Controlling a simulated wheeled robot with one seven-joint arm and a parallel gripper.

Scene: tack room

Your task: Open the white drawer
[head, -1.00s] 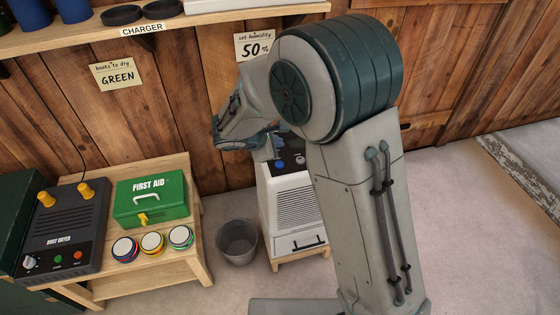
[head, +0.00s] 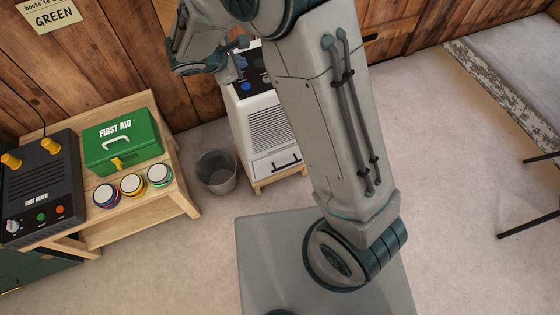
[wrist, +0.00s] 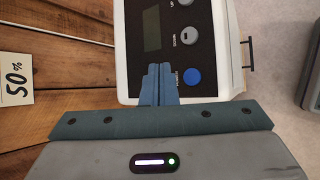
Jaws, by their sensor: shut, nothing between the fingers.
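The white drawer (head: 264,166) is at the foot of a white machine (head: 245,110) with a dark control panel, in the head view. Its black bar handle (head: 286,163) runs across its front, and the drawer looks closed. The handle also shows in the wrist view (wrist: 250,54), to the right of the panel. My gripper (head: 236,72) is by the machine's top, well above the drawer. In the wrist view its fingers (wrist: 158,68) are together and empty, over the panel near a blue button (wrist: 192,77). Part of the machine's right side is hidden behind my arm.
The machine stands on a low wooden stand (head: 278,180). A grey bin (head: 216,172) is just left of it. Further left, a wooden bench (head: 182,190) holds a green first aid box (head: 122,145), tins and a boot dryer (head: 45,185).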

